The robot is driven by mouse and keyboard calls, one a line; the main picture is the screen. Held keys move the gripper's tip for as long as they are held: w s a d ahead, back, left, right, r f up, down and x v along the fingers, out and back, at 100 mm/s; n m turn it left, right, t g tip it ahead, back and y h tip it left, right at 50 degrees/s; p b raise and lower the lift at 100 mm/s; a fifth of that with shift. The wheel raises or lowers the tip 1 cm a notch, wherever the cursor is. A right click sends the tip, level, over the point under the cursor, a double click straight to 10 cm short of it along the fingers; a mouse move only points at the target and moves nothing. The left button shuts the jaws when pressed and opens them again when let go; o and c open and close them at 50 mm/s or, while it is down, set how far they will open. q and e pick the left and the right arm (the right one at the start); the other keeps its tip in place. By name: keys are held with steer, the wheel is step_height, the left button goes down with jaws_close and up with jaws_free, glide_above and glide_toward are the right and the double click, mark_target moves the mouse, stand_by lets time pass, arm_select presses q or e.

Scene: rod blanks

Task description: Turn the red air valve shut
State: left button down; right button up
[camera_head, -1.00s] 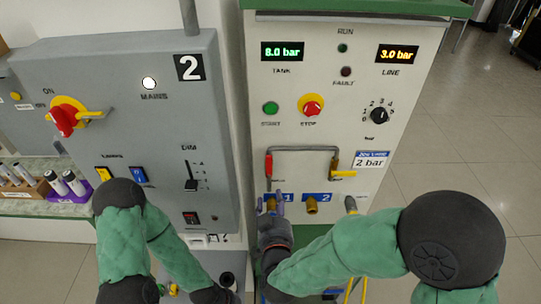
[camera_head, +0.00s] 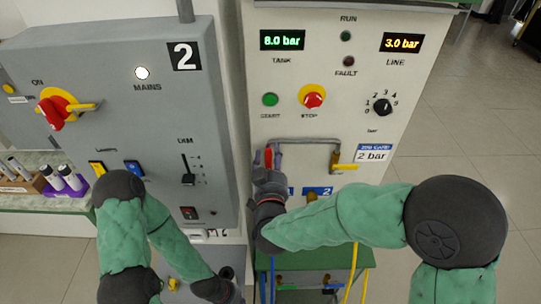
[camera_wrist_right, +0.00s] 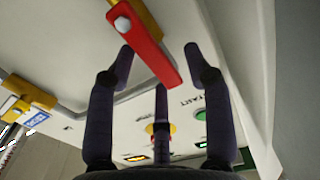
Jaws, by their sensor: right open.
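The red air valve lever (camera_head: 268,157) hangs downward at the left end of a grey pipe on the white panel. In the right wrist view the red lever (camera_wrist_right: 150,48) is close, with its free end between my spread fingers. My right gripper (camera_head: 266,163) is open around the lever; no finger is clearly pressed on it. In the right wrist view the open fingers (camera_wrist_right: 158,75) stand on both sides of it. My left gripper (camera_head: 222,289) is low in the head view, partly hidden by my arm and cut off, so its jaws cannot be made out.
A yellow lever (camera_head: 345,167) sits at the pipe's right end. Above are a yellow-and-red stop button (camera_head: 312,97), a green start button (camera_head: 270,99) and a black dial (camera_head: 382,106). The grey mains cabinet (camera_head: 100,60) stands left. Hoses hang below the panel.

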steer(key=shift+w, duration=0.6)
jaws_close()
